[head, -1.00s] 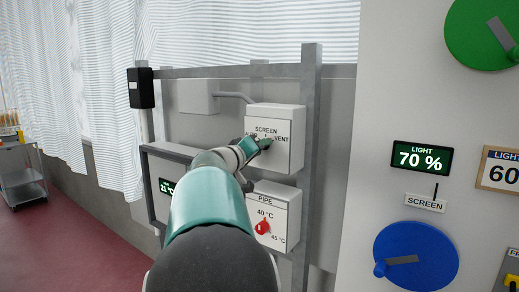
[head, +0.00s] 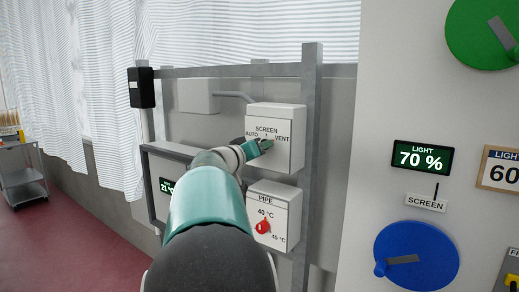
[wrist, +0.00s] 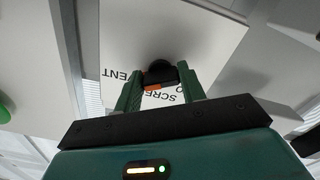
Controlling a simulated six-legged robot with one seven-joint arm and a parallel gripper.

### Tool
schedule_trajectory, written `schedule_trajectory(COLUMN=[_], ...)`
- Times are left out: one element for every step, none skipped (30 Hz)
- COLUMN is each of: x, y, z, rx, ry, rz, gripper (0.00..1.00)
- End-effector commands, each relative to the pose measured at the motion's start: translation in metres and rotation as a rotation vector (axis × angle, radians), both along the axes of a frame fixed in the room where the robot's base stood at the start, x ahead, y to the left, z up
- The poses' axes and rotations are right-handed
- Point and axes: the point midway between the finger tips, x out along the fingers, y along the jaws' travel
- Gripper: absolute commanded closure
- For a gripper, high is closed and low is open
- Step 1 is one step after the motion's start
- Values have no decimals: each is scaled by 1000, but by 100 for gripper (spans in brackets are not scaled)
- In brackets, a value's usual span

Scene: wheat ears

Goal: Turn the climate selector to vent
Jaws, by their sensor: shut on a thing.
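The climate selector box (head: 288,150) is a pale box on the grey frame, lettered SCREEN, AUTO on the left and VENT on the right. My gripper (head: 263,146) is at its front and hides most of the knob in the head view. In the wrist view, the black knob (wrist: 158,70) sits between the green fingers of my gripper (wrist: 159,76), which are shut on it. An orange mark shows on the knob's near edge, beside the upside-down lettering. The knob's exact setting is hard to tell.
A PIPE box (head: 274,213) with a red knob (head: 263,227) sits just below. A white panel on the right carries a green dial (head: 480,30), a blue dial (head: 418,262) and a LIGHT display (head: 422,158). A trolley (head: 22,175) stands far left.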

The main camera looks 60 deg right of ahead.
Motion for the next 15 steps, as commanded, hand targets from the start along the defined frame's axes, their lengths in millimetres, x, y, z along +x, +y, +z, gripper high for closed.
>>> schedule_trajectory(x=[0, 0, 0, 0, 0, 0, 0, 0, 0, 0, 0, 0, 0, 0, 1], y=[0, 0, 0, 0, 0, 0, 0, 0, 0, 0, 0, 1, 1, 3, 6], z=[0, 0, 0, 0, 0, 0, 0, 0, 0, 0, 0, 0, 0, 0, 0], rx=[0, 0, 0, 0, 0, 0, 0, 0, 0, 0, 0, 0, 0, 0, 0], ry=[-2, -2, -2, -2, -1, -1, -1, -1, -1, -1, -1, -1, -1, -1, -1], rz=[0, 0, 0, 0, 0, 0, 0, 0, 0, 0, 0, 0, 0, 0, 0], gripper=[54, 48, 40, 38, 38, 38, 38, 38, 38, 38, 38, 38, 38, 38, 38])
